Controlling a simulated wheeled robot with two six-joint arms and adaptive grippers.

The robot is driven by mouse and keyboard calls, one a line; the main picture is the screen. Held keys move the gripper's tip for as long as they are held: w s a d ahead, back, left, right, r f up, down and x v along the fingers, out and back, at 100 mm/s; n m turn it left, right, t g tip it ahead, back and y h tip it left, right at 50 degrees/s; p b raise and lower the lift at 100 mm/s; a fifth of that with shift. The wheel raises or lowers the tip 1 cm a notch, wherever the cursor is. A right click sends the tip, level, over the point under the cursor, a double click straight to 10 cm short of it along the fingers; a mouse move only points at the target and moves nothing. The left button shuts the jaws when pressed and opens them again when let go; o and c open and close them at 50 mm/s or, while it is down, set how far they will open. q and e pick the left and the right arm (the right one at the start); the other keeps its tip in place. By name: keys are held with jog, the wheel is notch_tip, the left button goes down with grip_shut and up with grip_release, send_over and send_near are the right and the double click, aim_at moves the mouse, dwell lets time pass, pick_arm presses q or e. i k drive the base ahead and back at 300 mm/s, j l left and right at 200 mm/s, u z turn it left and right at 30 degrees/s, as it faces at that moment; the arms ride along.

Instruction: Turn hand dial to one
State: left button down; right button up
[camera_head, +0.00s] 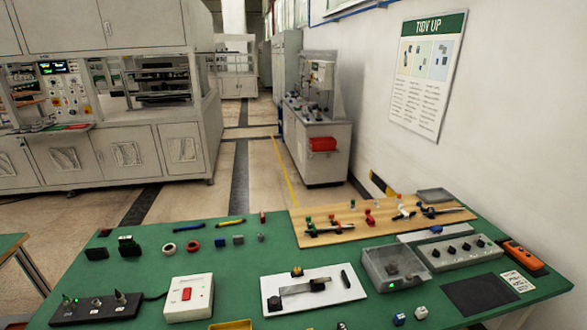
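No part is clearly marked as the hand dial. A grey control box with several black knobs (460,250) sits at the right of the green table; the knob settings are too small to read. A black round knob (274,304) sits on the left of a white plate (330,276) at the table's front middle. A black switch box with small levers or knobs (95,309) lies at the front left. Neither my left nor my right gripper shows in the head view.
The green table (150,270) also holds a white box with a red switch (188,297), a clear-lidded grey box (394,268), a wooden board with clamps (375,220), an orange device (523,256) and small loose parts. A white wall stands at the right.

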aim_at(435, 254)
jog(key=z, duration=1.25)
